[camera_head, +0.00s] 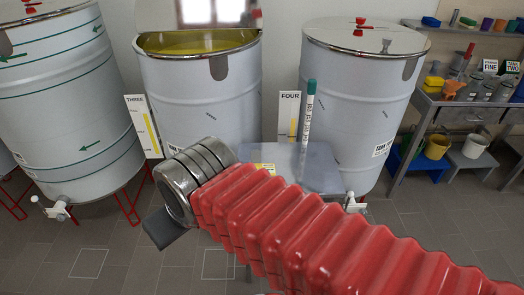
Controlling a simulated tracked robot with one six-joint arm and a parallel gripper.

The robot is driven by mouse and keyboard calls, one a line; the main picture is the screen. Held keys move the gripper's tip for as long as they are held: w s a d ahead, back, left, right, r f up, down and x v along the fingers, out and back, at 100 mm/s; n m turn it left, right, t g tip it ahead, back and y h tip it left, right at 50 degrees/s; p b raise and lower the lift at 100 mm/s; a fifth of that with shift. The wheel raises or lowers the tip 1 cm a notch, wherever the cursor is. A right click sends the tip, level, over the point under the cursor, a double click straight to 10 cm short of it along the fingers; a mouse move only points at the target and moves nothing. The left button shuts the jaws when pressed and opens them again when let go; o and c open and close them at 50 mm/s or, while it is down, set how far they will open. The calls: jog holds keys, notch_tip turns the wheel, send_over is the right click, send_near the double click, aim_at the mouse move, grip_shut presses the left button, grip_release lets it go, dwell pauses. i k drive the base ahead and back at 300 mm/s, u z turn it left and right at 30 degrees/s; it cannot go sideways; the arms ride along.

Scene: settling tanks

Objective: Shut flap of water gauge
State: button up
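My arm in red ribbed sleeving reaches from the lower right to a ringed metal wrist. Beyond it, a dark grey block that looks like part of my gripper (166,229) shows at lower left. Its fingertips cannot be made out, nor whether it holds anything. I cannot pick out a water gauge or its flap for sure. A small grey table (318,168) stands behind my arm, partly hidden by it. A yellow and white item (264,167) shows at its left edge, mostly hidden. An upright tube with a teal cap (309,110) stands at the table's back.
Metal tanks stand at left (60,110), middle (195,105) and right (355,100). The middle one is partly uncovered, with yellow content. Signs read THREE (136,115) and FOUR (289,103). A shelf bench (455,105) with buckets is at right. Tiled floor at lower left is clear.

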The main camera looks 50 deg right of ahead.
aim_at(255, 154)
jog(key=z, duration=0.05)
jog(key=i, duration=1)
jog(key=u, duration=0.05)
